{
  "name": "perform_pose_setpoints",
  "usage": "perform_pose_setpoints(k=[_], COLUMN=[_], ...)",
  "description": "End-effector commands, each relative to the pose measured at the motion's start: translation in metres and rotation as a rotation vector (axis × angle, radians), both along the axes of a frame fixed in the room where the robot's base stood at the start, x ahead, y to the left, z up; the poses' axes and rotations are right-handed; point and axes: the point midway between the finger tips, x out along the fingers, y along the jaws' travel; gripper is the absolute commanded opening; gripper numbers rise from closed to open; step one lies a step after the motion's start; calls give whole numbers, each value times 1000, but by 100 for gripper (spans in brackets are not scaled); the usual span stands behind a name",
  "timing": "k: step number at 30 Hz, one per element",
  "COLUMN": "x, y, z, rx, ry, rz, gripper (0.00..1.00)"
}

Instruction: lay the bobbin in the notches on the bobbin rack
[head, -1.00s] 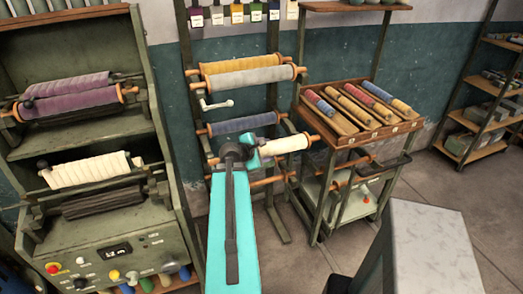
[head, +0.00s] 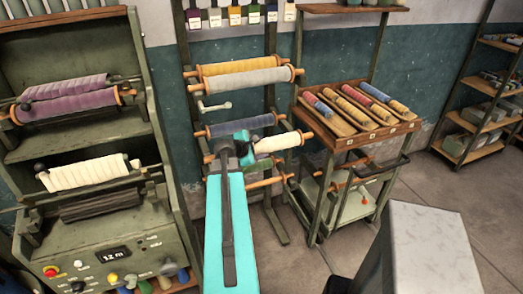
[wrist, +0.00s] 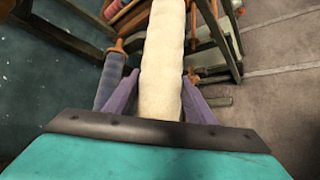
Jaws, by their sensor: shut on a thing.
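A cream bobbin (head: 278,143) with orange wooden ends is held by my gripper, roughly level, in front of the bobbin rack (head: 269,215). In the wrist view the cream bobbin (wrist: 162,60) runs up between the two purple fingers of my gripper (wrist: 160,95), which are shut on it. The green rack carries a yellow bobbin (head: 243,67), a grey bobbin (head: 246,79) and, lower, a blue bobbin (head: 242,125). Bare orange wooden rods show lower on the rack. My arm hides part of the lower rack, and I cannot tell whether the cream bobbin touches any notch.
A cart (head: 352,140) with a tray of several coloured rolls stands close to the right of the rack. A green machine (head: 107,243) with purple and cream rolls stands at left. A grey box-shaped block (head: 425,240) is at the front right. Floor shows between them.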

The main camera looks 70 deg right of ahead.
Motion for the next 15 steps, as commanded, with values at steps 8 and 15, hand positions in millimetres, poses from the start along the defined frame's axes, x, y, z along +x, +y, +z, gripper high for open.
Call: perform_pose_setpoints(k=[8, 15], x=[12, 22], y=[-15, -27], z=[0, -1], rx=[-2, -2], ry=[1, 1], rz=[1, 1], gripper=[12, 12])
